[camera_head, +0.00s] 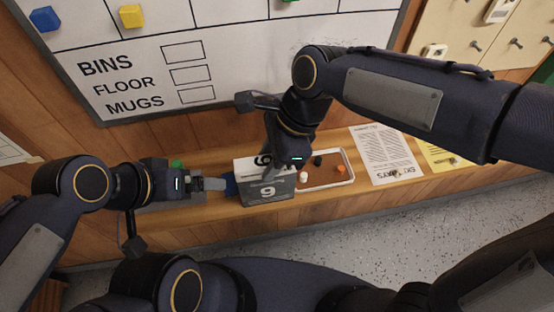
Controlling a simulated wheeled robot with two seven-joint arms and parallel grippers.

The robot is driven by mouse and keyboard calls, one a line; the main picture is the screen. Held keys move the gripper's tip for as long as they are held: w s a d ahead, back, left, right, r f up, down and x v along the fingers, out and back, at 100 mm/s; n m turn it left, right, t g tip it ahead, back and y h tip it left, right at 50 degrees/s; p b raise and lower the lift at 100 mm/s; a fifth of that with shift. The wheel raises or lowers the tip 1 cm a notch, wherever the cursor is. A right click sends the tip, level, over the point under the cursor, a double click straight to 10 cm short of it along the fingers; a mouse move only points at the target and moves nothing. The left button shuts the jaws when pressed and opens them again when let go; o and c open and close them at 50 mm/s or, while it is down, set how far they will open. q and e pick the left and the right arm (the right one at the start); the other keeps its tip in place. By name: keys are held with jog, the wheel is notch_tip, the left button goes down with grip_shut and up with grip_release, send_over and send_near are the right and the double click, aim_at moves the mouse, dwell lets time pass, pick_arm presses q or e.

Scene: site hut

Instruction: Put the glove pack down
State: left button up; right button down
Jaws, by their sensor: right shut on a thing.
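The glove pack (281,188) is a grey and white box marked with a 9, over the wooden bench (215,214) at the middle of the view. My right gripper (268,168) reaches down from above and is shut on the pack's upper part. Whether the pack's base touches the bench I cannot tell. My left gripper (217,184) points right, just left of the pack. Its fingertips are near a small dark blue thing beside the pack, and their gap is not clear.
A white tray (347,179) with small black, white and orange pieces lies right of the pack. A white printed sheet (386,154) and a yellow sheet (437,153) lie farther right. A whiteboard (245,75) hangs behind. A green thing (177,163) shows behind my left gripper.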

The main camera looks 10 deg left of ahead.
jog(key=shift+s+a+r, duration=0.1)
jog(key=shift+s+a, duration=0.1)
jog(key=shift+f, duration=0.2)
jog(key=c, duration=1)
grip_release()
jog(key=shift+c, duration=0.2)
jog(key=shift+r, duration=0.15)
jog(key=shift+w+d+r, duration=0.1)
jog(key=shift+w+r, duration=0.05)
jog(key=shift+r, duration=0.15)
jog(key=p+v, duration=0.1)
jog(key=v, duration=1)
jog(key=shift+r, duration=0.25)
jog(key=shift+d, duration=0.1)
